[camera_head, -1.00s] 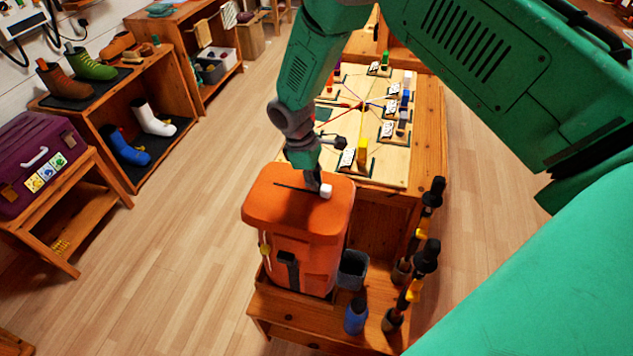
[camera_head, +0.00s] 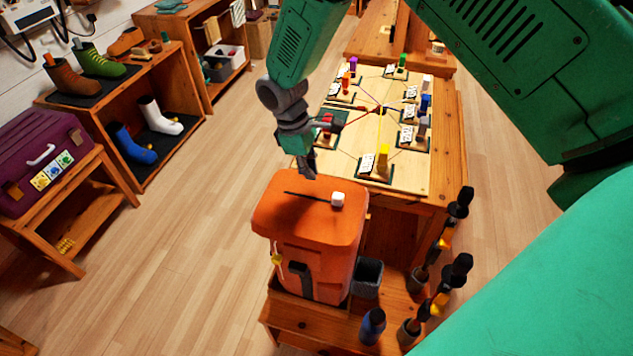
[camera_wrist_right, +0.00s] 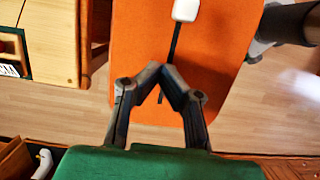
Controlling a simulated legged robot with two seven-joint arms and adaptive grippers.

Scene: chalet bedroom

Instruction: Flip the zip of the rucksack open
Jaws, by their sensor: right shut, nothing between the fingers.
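The orange rucksack (camera_head: 310,225) stands upright on a low wooden bench. A dark zip line (camera_head: 308,196) runs across its top, with a white zip pull (camera_head: 338,199) at the right end. In the right wrist view the white pull (camera_wrist_right: 186,10) is at the top of the dark line (camera_wrist_right: 173,45). My right gripper (camera_head: 308,175) is above the back edge of the rucksack's top, left of the pull and apart from it. Its fingertips (camera_wrist_right: 157,70) meet with nothing between them. My left gripper does not show.
The wooden bench (camera_head: 290,318) also holds a grey bin (camera_head: 367,277), a blue bottle (camera_head: 372,325) and dark upright poles (camera_head: 440,260) at right. Behind is a table with a game board (camera_head: 340,107). Clear floor (camera_head: 200,240) lies to the left.

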